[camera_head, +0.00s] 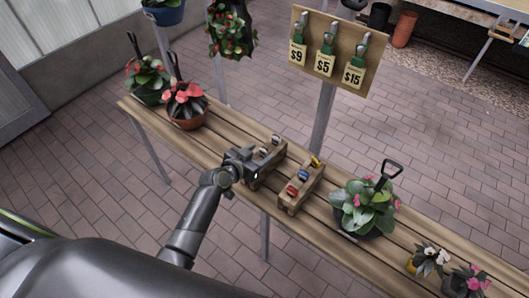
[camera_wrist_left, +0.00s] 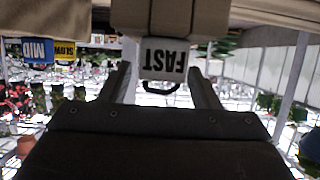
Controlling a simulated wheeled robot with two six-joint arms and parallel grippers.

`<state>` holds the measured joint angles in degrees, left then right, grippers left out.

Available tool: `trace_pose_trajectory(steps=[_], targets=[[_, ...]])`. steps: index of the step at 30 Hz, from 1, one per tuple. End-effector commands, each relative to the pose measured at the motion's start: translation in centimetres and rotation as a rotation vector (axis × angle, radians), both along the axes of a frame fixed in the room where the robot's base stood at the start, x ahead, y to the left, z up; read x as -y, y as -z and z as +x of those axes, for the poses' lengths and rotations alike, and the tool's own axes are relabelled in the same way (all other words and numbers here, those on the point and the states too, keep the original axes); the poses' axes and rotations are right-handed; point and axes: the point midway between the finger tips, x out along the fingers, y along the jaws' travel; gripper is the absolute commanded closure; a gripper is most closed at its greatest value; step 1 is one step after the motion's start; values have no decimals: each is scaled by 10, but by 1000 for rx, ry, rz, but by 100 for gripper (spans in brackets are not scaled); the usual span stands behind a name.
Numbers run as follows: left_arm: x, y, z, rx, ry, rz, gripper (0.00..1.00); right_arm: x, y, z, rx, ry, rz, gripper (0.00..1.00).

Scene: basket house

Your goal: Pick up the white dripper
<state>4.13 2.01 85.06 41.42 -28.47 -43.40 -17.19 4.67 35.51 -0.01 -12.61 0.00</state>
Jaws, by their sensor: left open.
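The white dripper (camera_wrist_left: 164,55), marked "FAST", appears upside down in the left wrist view, with a dark loop just below its label. It sits against a wooden block at the top of that view. My left gripper (camera_wrist_left: 162,88) is open, its two fingers on either side of the dripper, with gaps between them and it. I cannot tell how deep it is between the fingers. In the head view my left gripper (camera_head: 251,168) is at the near end of the left wooden rack (camera_head: 270,158) and hides that end. My right gripper is not in view.
A second wooden rack (camera_head: 294,204) with red, blue and yellow pieces stands to the right. A leafy potted plant (camera_head: 364,206) stands beyond it. Red-flowered pots (camera_head: 187,119) stand at the table's left end. A price board (camera_head: 335,47) rises behind.

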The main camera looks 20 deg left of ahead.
Motion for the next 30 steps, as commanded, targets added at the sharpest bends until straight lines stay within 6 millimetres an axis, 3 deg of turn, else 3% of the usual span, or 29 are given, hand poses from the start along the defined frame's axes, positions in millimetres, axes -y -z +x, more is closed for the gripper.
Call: trace_pose_trajectory(steps=[13, 22, 30], targets=[[4, 5, 11, 0, 0, -1, 44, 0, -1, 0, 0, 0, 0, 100], [4, 5, 11, 0, -1, -1, 83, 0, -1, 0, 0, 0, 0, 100], [4, 4, 11, 0, -1, 0, 83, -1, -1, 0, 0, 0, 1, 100]])
